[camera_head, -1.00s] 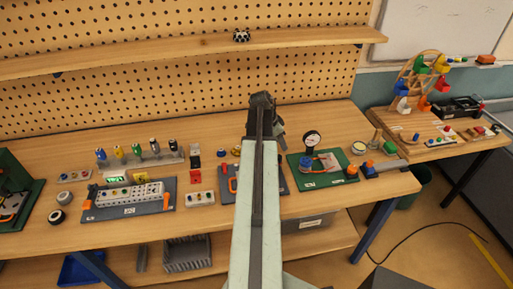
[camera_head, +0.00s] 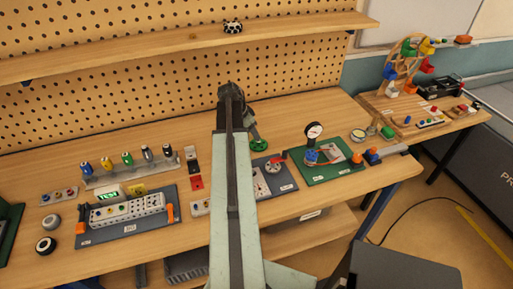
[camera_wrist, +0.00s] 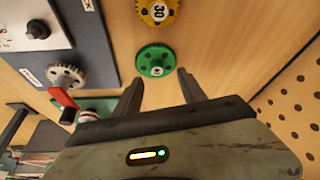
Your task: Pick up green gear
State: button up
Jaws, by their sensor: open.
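The green gear (camera_head: 260,145) lies flat on the wooden bench, just right of my arm in the head view.
A yellow gear (camera_wrist: 157,10) marked 30 lies just beyond the green one. A dark grey board (camera_wrist: 55,45) with a grey gear (camera_wrist: 67,76) and a red handle (camera_wrist: 62,97) is at left. A pegboard (camera_wrist: 300,100) rises at right. Bare wood surrounds the green gear.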

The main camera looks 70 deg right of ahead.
aim_at(258, 143)
jog(key=shift+s+d+f, duration=0.1)
jog(key=shift+s+f, duration=0.05)
jog(key=shift+f, duration=0.25)
jog(key=b+x, duration=0.4)
jog(key=x, duration=0.1)
jog(key=shift+s+b, duration=0.2)
jog(key=shift+b, duration=0.2)
jog(key=shift+r, duration=0.15)
grip_shut()
